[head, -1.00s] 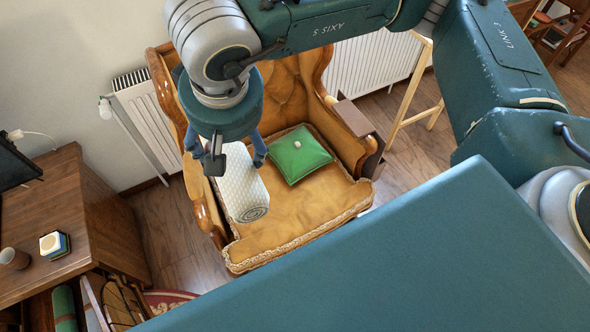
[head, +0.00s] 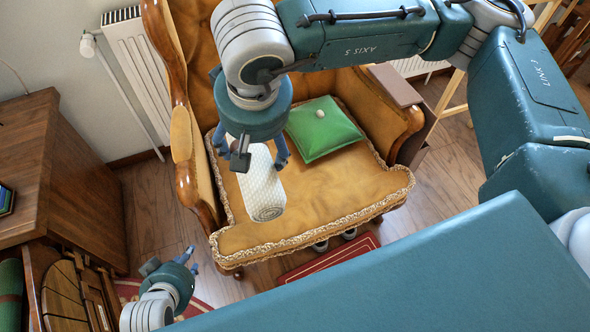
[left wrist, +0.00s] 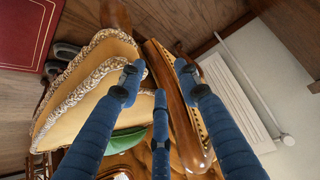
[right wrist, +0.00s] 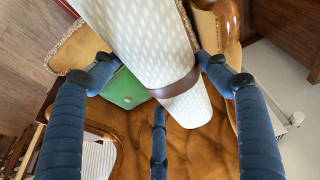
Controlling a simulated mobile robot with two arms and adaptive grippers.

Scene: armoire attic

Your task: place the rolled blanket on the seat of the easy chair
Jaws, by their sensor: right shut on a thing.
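The rolled blanket (head: 263,190), white and quilted with a spiral end, is over the left part of the easy chair's (head: 325,195) tan seat. My right gripper (head: 261,157) is shut on it from above; whether it touches the seat is unclear. In the right wrist view the blanket (right wrist: 150,45) with its brown strap (right wrist: 176,85) runs between the fingers (right wrist: 157,68). My left gripper (head: 186,260) is low, front left of the chair. In the left wrist view its fingers (left wrist: 158,75) are apart and empty, with the chair (left wrist: 85,95) beyond.
A green cushion (head: 322,128) lies at the back of the seat, right of the blanket. A wooden desk (head: 60,170) stands left, slatted wooden furniture (head: 75,295) below it. A radiator (head: 140,65) is behind. A red book-like item (head: 330,258) lies in front of the chair.

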